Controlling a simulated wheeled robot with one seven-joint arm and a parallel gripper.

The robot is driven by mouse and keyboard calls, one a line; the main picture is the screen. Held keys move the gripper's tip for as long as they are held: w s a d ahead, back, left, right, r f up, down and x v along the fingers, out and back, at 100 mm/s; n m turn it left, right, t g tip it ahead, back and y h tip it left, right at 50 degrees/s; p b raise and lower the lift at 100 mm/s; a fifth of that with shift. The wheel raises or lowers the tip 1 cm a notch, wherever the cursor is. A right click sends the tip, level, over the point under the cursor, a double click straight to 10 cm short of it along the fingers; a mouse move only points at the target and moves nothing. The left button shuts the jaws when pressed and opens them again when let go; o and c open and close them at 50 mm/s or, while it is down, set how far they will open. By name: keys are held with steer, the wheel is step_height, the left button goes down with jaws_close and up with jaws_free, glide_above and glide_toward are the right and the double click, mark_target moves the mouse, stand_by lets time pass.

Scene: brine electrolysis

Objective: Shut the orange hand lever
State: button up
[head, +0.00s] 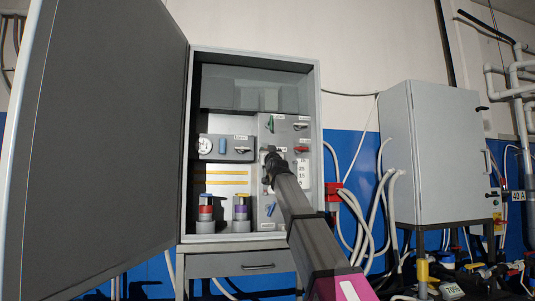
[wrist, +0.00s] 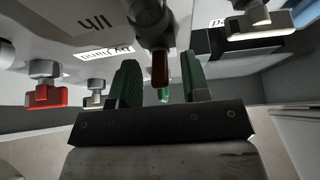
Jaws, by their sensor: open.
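In the wrist view, a dark round stem with a narrow orange-brown handle (wrist: 160,68) juts from the panel. It appears to be the orange hand lever, though its colour is dim in shadow. My gripper (wrist: 160,82) is open, with one green-padded finger on each side of this handle. I cannot tell whether either finger touches it. In the head view, my gripper (head: 268,170) is at the cabinet's right-hand panel, and my arm and gripper hide the lever there.
A red lever (wrist: 45,96) and a silver lever (wrist: 95,95) stand close by on the left in the wrist view. The open grey cabinet door (head: 95,150) fills the left of the head view. Red and purple containers (head: 206,213) stand on the cabinet floor.

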steer(key=v, duration=1)
steer(key=shift+s+f, duration=0.2)
steer(key=shift+s, duration=0.05)
steer(key=shift+s, duration=0.1)
